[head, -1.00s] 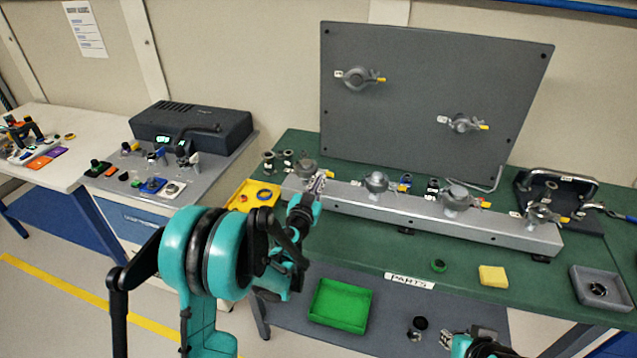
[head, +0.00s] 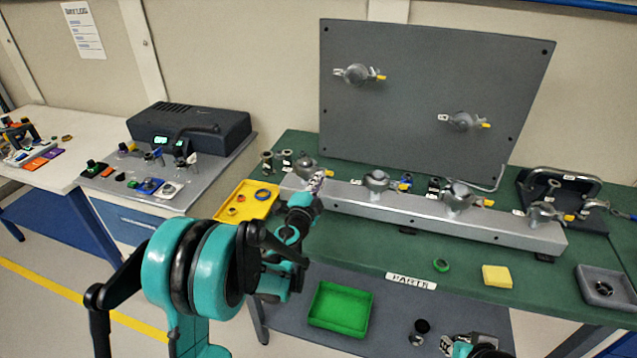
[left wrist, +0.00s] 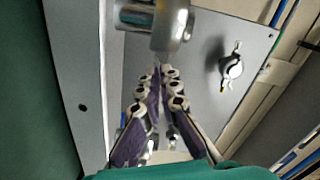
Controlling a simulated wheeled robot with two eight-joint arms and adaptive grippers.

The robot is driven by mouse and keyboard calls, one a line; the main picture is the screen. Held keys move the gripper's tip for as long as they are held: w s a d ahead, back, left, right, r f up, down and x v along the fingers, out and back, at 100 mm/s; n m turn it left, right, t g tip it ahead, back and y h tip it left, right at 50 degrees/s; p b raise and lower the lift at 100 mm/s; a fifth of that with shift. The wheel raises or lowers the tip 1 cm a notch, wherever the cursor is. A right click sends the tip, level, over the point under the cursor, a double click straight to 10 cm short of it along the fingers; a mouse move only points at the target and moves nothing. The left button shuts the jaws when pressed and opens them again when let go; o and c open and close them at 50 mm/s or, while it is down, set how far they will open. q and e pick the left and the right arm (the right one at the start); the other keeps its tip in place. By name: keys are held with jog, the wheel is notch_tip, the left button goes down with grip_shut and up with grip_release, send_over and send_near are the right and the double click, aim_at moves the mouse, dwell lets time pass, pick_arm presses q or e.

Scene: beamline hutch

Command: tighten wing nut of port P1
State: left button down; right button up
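The leftmost clamped port (head: 304,166) stands at the left end of the grey metal rail (head: 420,212). I take it for P1, but I cannot read its label. My left gripper (head: 318,180) is right at this port's right side. In the left wrist view a round metal clamp (left wrist: 152,22) is at the top, just beyond the left fingertips (left wrist: 160,75). The purple-padded fingers come close together there. The wing nut is hidden, and I cannot tell whether it is between them. My right gripper (head: 475,345) is partly cut off at the bottom, its fingers unclear.
More clamped ports with yellow-tipped nuts line the rail to the right, including one (head: 376,182) near my left gripper. A grey upright panel (head: 420,90) stands behind. A yellow tray (head: 232,212) is left; a green tray (head: 340,308), yellow block (head: 497,276) and grey bin (head: 600,272) lie in front.

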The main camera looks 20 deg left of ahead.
pick_arm(q)
jog(key=shift+f+m+b, duration=0.2)
jog(key=shift+m+b, duration=0.6)
jog(key=shift+m, duration=4.8)
jog(key=c, duration=2)
grip_release()
jog(key=shift+c, duration=0.2)
